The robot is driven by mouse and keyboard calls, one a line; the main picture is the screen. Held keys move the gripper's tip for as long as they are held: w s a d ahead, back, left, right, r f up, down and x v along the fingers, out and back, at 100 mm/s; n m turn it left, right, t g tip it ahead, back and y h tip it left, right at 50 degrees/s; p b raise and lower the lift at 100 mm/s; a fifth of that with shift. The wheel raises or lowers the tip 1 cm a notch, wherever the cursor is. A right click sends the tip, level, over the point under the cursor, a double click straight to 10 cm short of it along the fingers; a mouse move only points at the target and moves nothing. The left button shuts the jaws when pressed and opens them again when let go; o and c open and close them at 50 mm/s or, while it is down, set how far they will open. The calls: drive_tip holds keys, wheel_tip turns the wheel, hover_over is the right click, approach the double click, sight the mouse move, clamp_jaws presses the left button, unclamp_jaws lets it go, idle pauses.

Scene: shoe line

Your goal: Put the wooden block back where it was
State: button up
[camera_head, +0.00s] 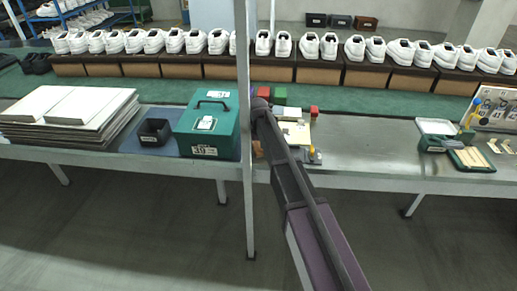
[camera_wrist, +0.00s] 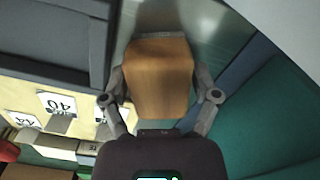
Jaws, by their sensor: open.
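The wooden block (camera_wrist: 158,78) is orange-brown and lies between the two fingers of my gripper (camera_wrist: 160,92) in the wrist view. The fingers are open, one on each side of it; I cannot tell whether either touches it. In the head view a small brown part of the block (camera_head: 257,149) shows by the table's front edge, between the post and my arm. My gripper's fingers are hidden there behind my arm and the post.
A green box (camera_head: 207,145) and a black bin (camera_head: 154,133) stand left of the post. A grey post (camera_head: 246,190) stands in front.

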sight(259, 144)
wheel_tip(259, 144, up, 12)
drive_tip(key=p, duration=1.2)
idle(0.7)
drive_tip(key=s+d+m, duration=0.4)
drive_tip(key=s+d, duration=1.8)
drive_tip(key=s, duration=0.3)
drive_tip(key=shift+s+d, duration=0.4)
drive_tip(key=shift+r, duration=0.1)
drive_tip(key=shift+r+p, duration=0.75)
